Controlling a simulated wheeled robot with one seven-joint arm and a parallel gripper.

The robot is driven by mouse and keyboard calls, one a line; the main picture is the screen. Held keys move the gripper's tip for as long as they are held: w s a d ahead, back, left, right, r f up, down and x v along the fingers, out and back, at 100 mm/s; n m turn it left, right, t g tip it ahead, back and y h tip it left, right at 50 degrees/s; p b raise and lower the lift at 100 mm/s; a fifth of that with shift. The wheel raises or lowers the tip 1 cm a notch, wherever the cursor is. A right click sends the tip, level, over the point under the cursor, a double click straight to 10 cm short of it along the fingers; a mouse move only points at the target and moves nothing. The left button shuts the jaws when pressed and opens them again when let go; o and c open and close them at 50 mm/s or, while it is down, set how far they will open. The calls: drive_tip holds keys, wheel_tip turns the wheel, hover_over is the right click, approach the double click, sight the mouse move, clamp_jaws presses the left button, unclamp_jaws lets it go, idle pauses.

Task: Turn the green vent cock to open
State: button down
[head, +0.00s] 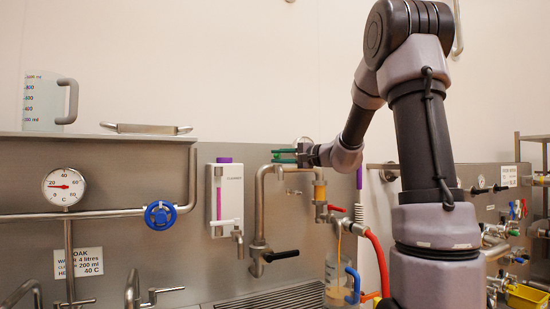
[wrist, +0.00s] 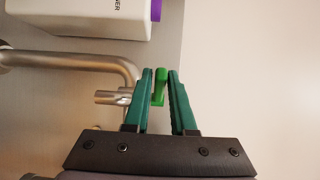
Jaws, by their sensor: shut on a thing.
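The green vent cock (wrist: 158,88) shows in the wrist view as a bright green lever between my two dark green fingers, beside a short metal stub at the pipe's bend. My gripper (wrist: 160,74) is shut on this lever. In the head view my gripper (head: 276,156) reaches left to the top of the bent steel pipe (head: 262,190). There the cock is not clearly told apart from my green fingers, so I cannot tell its exact angle.
A white dispenser (head: 224,190) with a purple top hangs left of the pipe. A black-handled valve (head: 282,255) sits lower on the pipe. A blue handwheel (head: 160,215) is further left.

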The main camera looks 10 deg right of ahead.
drive_tip(key=shift+d, duration=0.25)
drive_tip(key=shift+d, duration=0.75)
drive_tip(key=shift+w+d, duration=0.15)
drive_tip(key=shift+d, duration=0.6)
drive_tip(key=c, duration=0.7)
unclamp_jaws()
drive_tip(key=shift+a, duration=0.1)
drive_tip(key=s, duration=0.3)
drive_tip(key=s+d, duration=0.1)
drive_tip(key=s, duration=0.5)
drive_tip(key=shift+d, duration=0.3)
